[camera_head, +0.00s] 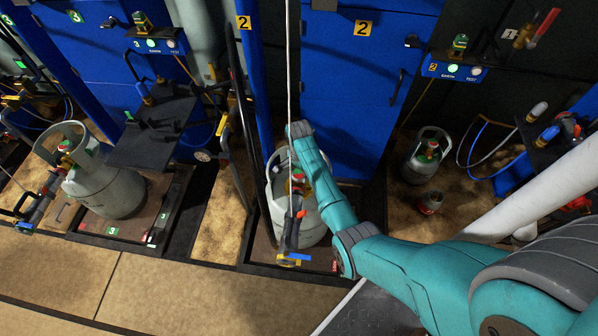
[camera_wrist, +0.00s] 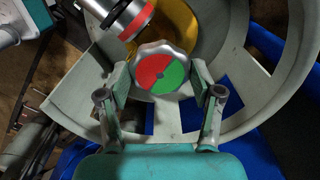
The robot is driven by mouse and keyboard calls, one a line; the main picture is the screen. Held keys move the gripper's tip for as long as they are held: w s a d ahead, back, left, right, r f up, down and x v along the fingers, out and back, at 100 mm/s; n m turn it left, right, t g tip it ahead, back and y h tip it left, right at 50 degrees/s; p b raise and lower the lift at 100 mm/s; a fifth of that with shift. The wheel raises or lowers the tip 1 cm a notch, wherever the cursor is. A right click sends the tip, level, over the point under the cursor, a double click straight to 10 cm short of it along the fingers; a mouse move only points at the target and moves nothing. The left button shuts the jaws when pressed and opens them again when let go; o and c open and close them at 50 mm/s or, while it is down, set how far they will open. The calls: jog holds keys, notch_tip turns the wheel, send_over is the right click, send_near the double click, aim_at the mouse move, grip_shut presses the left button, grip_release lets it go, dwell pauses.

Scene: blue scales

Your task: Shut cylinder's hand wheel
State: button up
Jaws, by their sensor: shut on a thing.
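The cylinder (camera_head: 311,226) is a grey-green gas bottle with a collar, standing upright on a scale below my arm in the head view. Its hand wheel (camera_wrist: 162,72) is a silver lobed knob with a half red, half green face, inside the collar (camera_wrist: 259,116) in the wrist view. My gripper (camera_wrist: 160,78) has one finger on each side of the wheel and is shut on it. In the head view my arm hides part of the cylinder, and the fingers are hard to make out.
Another cylinder (camera_head: 107,187) stands on a scale at the left. Blue cabinets (camera_head: 347,90) stand behind. A thin hanging line (camera_head: 289,80) and filling hose fitting (camera_head: 291,235) are close to my arm.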

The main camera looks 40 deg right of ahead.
aim_at(299, 174)
jog(key=shift+m, duration=1.2)
jog(key=o, duration=1.1)
jog(key=shift+o, duration=0.2)
notch_tip(299, 174, up, 12)
